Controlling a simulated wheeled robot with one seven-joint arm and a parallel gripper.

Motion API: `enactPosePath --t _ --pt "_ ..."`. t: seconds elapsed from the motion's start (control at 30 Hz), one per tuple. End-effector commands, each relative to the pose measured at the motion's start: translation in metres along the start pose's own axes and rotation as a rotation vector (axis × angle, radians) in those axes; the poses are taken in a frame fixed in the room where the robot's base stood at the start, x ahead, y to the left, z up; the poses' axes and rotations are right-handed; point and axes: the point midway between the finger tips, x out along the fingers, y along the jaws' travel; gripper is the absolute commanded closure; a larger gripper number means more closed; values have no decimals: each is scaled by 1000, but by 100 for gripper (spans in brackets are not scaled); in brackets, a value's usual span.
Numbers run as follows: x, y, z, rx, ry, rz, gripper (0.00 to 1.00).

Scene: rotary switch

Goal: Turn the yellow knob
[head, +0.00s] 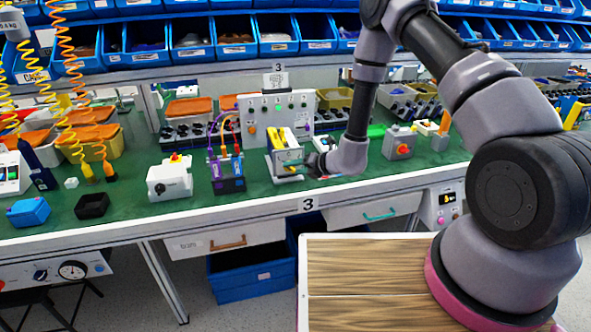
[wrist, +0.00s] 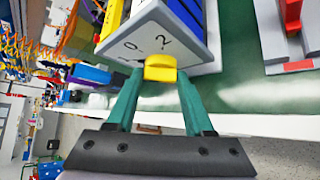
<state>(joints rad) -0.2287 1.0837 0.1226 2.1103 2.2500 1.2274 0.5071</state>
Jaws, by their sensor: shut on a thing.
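The yellow knob (wrist: 160,68) sits on the grey face of the switch box, by the printed marks "0" and "2", in the wrist view. My gripper (wrist: 159,74) has its two green fingers on either side of the knob, shut on it. In the head view the switch box (head: 284,148) with its yellow side stands on the green bench. My gripper (head: 300,172) meets its right side low down there, and the knob is too small and covered to make out.
A white box with a red and yellow button (head: 170,180) and a dark device with cables (head: 227,172) stand to the left. A grey box with a red button (head: 399,142) stands to the right.

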Motion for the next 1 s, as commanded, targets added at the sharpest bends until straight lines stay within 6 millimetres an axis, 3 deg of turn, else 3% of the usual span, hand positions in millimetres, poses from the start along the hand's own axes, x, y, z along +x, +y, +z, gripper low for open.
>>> enactPosePath --t 0.6,0.63,0.7,1.0 --pt "-1 -1 0 -31 0 -33 100" --pt "-1 -1 0 -31 0 -33 36" --pt "0 -1 0 -30 0 -33 18" --pt "-1 0 0 -30 0 -31 18"
